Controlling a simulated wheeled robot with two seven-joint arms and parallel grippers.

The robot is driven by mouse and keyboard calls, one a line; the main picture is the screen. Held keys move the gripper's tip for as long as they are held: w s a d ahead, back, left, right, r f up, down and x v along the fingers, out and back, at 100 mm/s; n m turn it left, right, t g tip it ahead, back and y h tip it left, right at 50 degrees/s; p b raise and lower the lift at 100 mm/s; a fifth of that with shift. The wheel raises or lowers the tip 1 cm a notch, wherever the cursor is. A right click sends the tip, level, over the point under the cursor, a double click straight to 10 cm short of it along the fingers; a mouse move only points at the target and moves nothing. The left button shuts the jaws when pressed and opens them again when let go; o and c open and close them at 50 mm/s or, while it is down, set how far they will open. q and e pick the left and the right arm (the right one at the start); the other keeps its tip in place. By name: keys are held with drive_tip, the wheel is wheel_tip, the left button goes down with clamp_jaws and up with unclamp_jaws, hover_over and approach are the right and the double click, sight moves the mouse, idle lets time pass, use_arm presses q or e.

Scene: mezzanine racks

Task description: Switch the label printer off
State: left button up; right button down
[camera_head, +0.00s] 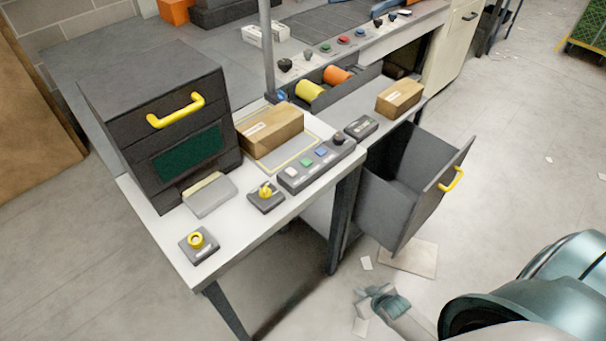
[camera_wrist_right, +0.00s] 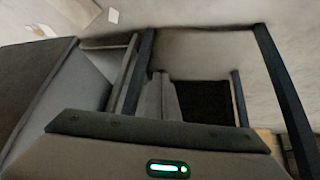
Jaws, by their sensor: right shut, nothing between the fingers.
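A dark grey box-shaped machine (camera_head: 165,125), which looks like the label printer, stands on the left of the white table. It has a yellow handle (camera_head: 175,109), a dark green panel (camera_head: 187,152) and a pale sheet (camera_head: 208,194) at its front base. In front are a small box with a round yellow knob (camera_head: 196,240) and one with a yellow rotary switch (camera_head: 265,190). Which control belongs to the printer, and its setting, I cannot tell. My right gripper (camera_head: 376,298) is shut and empty, low beyond the table's right side, apart from these controls. My left gripper is out of view.
A button panel (camera_head: 316,165) and a cardboard box (camera_head: 270,130) stand on the table. An open grey drawer (camera_head: 432,190) juts out on the right, between the gripper and the back bench. Papers (camera_head: 408,258) lie on the floor. The right-hand floor is mostly clear.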

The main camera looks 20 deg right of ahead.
drive_tip(key=w+r+t, duration=0.1)
drive_tip(key=w+r, duration=0.3)
drive_tip(key=r, duration=0.4)
drive_tip(key=w+r+t+y, duration=0.15)
drive_tip(key=w+r, duration=0.25)
drive_tip(key=r, duration=0.4)
drive_tip(key=w+r+t, duration=0.2)
drive_tip(key=w+r, duration=0.3)
drive_tip(key=r, duration=0.3)
use_arm(q)
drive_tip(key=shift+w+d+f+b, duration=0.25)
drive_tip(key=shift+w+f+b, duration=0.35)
drive_tip(key=shift+b, duration=0.05)
use_arm(e)
drive_tip(key=s+a+r+n+t+y, duration=0.1)
drive_tip(key=a+r, duration=0.3)
drive_tip(key=r, duration=0.9)
drive_tip(key=s+a+r+n+t+y, duration=0.1)
drive_tip(key=a+r, duration=0.3)
drive_tip(key=r, duration=0.9)
drive_tip(key=shift+a+r+n+t+y, duration=0.2)
drive_tip(key=shift+n+t+y, duration=0.35)
drive_tip(key=shift+y, duration=0.3)
drive_tip(key=shift+w+f, duration=0.1)
drive_tip(key=shift+w, duration=0.05)
